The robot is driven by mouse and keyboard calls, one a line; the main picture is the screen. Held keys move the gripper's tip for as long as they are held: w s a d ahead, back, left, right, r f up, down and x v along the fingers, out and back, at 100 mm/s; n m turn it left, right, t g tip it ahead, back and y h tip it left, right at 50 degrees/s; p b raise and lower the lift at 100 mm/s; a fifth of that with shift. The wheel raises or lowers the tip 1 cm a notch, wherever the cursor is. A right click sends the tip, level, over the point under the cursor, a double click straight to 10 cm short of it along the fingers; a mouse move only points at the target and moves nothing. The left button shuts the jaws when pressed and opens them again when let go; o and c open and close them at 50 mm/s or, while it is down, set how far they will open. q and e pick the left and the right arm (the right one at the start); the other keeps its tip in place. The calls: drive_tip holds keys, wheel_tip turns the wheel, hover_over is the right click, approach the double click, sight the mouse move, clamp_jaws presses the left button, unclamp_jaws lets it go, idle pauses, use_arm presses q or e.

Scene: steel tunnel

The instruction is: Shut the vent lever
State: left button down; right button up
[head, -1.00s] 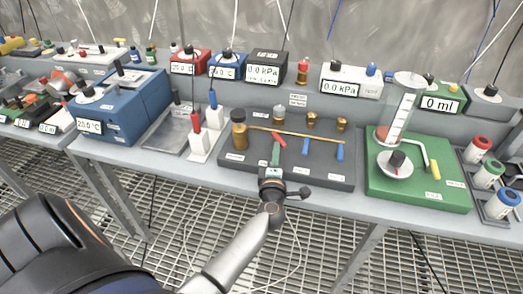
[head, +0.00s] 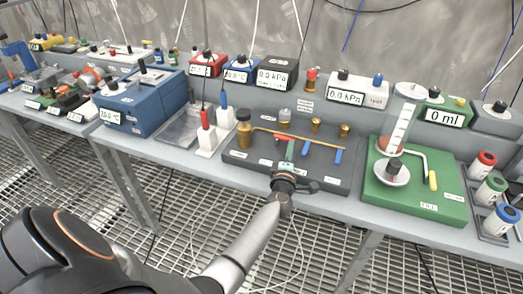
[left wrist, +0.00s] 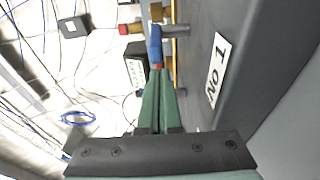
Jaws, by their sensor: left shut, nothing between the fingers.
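A dark grey board (head: 240,167) carries a thin brass pipe (head: 325,144) with a red lever (head: 281,137) and two blue levers, one in the middle (head: 306,146) and one on the right (head: 338,156). Their labels are too small to read in the head view, so I cannot tell which is the vent lever. My left gripper (head: 289,150) is shut and empty at the board, its green fingers between the red lever and the middle blue lever. My right gripper is out of view.
A brass-coloured bottle (head: 244,131) and brass knobs (head: 316,124) stand on the board. A green board (head: 407,206) with a clear cylinder is to the right. A white stand with red and blue probes (head: 210,141) is to the left. The bench's front edge runs below the gripper.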

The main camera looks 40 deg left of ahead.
use_arm(q)
drive_tip(key=shift+w+d, duration=0.1)
drive_tip(key=shift+w, duration=0.3)
drive_tip(key=shift+w+r, duration=0.15)
drive_tip(key=shift+r, duration=0.1)
drive_tip(key=shift+d, duration=0.1)
idle(0.3)
